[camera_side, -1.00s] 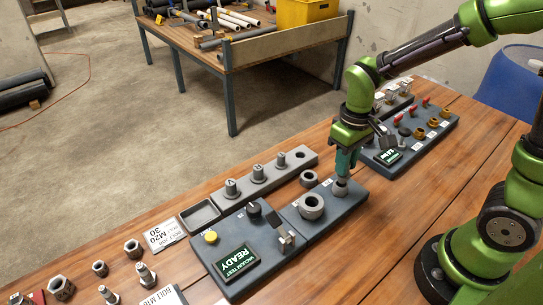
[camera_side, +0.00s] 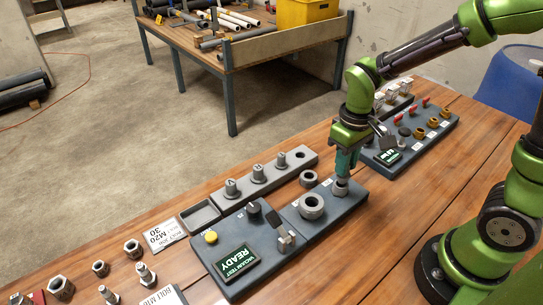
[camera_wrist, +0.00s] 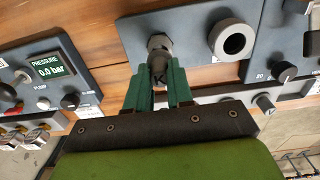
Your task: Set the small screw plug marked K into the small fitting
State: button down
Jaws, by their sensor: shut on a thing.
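My gripper (camera_side: 343,178) points down over the small fitting (camera_side: 341,189) on the dark blue-grey block, its green fingers closed. In the wrist view, the fingertips (camera_wrist: 159,80) are shut on a small dark plug (camera_wrist: 158,64). The plug is at the mouth of the small fitting, which also shows in the wrist view (camera_wrist: 158,42). Plug and fitting look in line, but I cannot tell how deep the plug sits. Its K mark is not readable here.
The larger ring fitting (camera_side: 312,207) stands beside the small one on the same block. A grey rack (camera_side: 268,178) behind holds three marked plugs and one empty hole. A loose ring (camera_side: 308,178) lies close by. The vacuum test panel (camera_side: 237,262) reads READY.

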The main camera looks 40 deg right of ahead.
jog(key=shift+f, duration=0.65)
dwell(0.8)
jog(key=c, duration=0.8)
grip_release()
jog(key=shift+o, duration=0.2)
jog(key=shift+r, duration=3.5)
